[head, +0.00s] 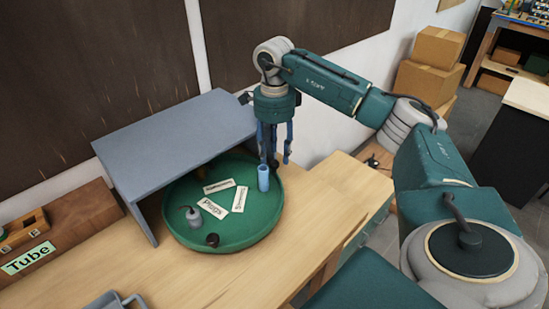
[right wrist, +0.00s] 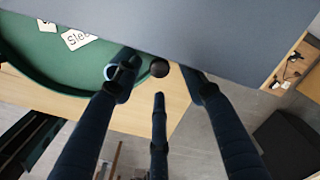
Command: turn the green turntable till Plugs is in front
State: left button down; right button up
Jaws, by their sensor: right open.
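The green turntable (head: 262,222) sits on the wooden table, its back part under a grey shelf. The white "Plugs" card (head: 213,208) lies left of its middle. Two more cards (head: 219,186) (head: 240,198) lie behind and to its right. A grey object (head: 194,213) and a dark round piece (head: 212,240) are at the left and front. My right gripper (head: 275,155) is open, fingers down, by the right rear rim; contact cannot be told. The right wrist view shows its fingers (right wrist: 158,85) and the turntable (right wrist: 40,60). My left gripper is out of view.
The grey shelf (head: 175,135) overhangs the back of the turntable, close to my right gripper. A wooden box labelled "Tube" (head: 70,235) stands at the left, and a grey tray (head: 110,302) at the front. The table (head: 225,280) is clear in front of the turntable.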

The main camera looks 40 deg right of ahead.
notch_tip(320, 180, up, 9)
dwell(0.3)
jog(key=shift+r, duration=0.1)
